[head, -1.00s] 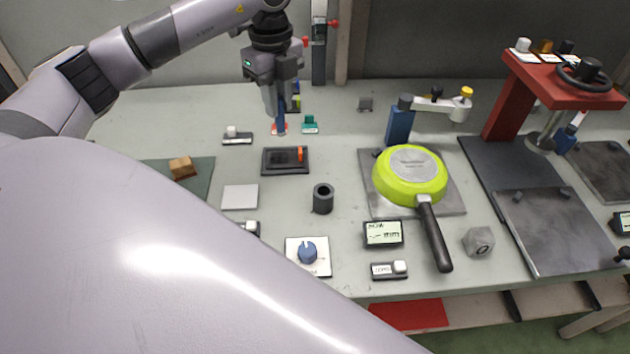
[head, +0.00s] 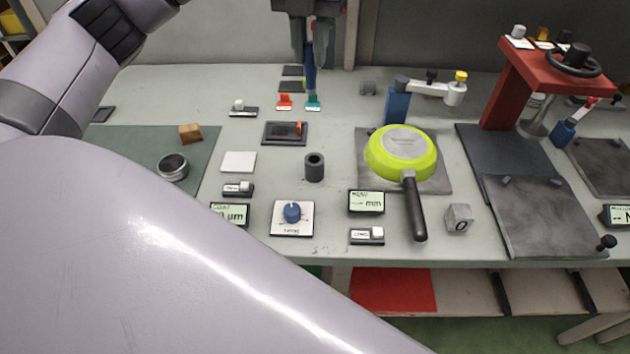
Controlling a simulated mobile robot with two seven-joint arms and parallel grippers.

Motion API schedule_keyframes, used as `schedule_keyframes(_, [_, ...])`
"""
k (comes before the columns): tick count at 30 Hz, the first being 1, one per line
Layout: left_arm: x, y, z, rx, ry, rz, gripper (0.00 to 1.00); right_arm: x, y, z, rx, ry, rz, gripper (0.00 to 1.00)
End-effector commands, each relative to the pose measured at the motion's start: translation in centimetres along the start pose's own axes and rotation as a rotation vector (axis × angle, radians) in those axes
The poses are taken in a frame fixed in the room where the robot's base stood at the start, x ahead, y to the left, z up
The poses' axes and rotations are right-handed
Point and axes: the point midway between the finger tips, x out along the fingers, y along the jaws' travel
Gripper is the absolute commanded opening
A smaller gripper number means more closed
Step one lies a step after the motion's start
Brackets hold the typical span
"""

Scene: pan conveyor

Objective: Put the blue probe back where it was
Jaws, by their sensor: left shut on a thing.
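My left gripper (head: 310,45) is at the top centre of the head view, pointing down and partly cut off by the top edge. It is shut on the blue probe (head: 310,77), a slim dark-blue upright piece. The probe's lower end overlaps a small teal-tipped stand (head: 313,103) in the picture; I cannot tell whether they touch. My right gripper is out of view.
A black tray with an orange lever (head: 285,133) lies before the stands. A red press (head: 507,85) stands farther right. My left arm covers the lower left.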

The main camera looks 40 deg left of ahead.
Motion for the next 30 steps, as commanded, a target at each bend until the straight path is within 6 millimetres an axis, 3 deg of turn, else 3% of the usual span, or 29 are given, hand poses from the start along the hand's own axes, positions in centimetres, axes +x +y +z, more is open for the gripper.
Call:
schedule_keyframes(6, [-1.2, -0.7, -0.3, 0.121, -0.004, 0.008, 0.0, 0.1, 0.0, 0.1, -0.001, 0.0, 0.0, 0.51])
schedule_keyframes(11, [-0.2, -0.8, -0.4, 0.145, -0.001, 0.01, 0.0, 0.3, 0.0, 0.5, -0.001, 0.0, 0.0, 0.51])
schedule_keyframes(23, [8.0, -0.8, -0.4, 0.145, 0.001, 0.009, 0.0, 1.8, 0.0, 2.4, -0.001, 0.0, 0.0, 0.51])
schedule_keyframes(30, [12.8, -0.6, -0.4, 0.142, -0.001, 0.011, 0.0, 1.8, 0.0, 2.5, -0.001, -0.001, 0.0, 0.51])
